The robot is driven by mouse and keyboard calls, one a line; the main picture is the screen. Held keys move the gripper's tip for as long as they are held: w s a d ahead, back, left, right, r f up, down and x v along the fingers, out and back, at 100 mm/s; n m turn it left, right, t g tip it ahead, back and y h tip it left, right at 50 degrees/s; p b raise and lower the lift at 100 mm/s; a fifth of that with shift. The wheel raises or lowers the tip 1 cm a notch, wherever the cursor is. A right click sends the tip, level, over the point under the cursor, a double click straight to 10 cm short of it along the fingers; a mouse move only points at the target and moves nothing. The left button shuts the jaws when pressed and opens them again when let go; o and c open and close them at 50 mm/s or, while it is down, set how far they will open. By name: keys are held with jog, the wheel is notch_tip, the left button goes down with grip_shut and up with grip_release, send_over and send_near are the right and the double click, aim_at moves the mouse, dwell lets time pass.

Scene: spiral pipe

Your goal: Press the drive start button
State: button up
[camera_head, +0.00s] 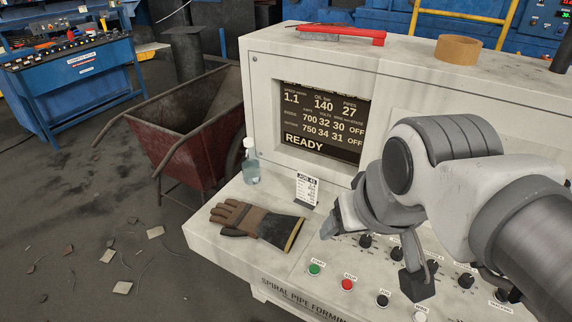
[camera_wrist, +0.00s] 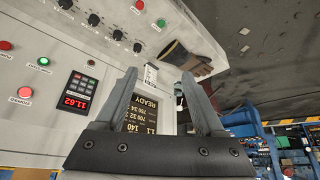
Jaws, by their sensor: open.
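A green button (camera_head: 314,269) sits at the left end of the button row on the console's sloped top; its small label seems to read START. A red button (camera_head: 347,285) and a black button (camera_head: 382,300) follow to its right. In the wrist view the green button (camera_wrist: 161,23) and red button (camera_wrist: 139,5) are near the top, beyond the fingertips. My gripper (camera_wrist: 160,80) is open and empty, with both fingers apart. In the head view it hangs above the panel, behind and right of the green button, partly hidden by my arm. I see no contact with the button.
A row of black knobs (camera_head: 366,241) lies behind the buttons. The screen (camera_head: 322,122) reads READY. Another green button (camera_wrist: 44,61) sits by a keypad (camera_wrist: 79,93).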

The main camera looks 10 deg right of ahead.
jog(key=shift+a, duration=0.1)
grip_shut()
dwell(1.6)
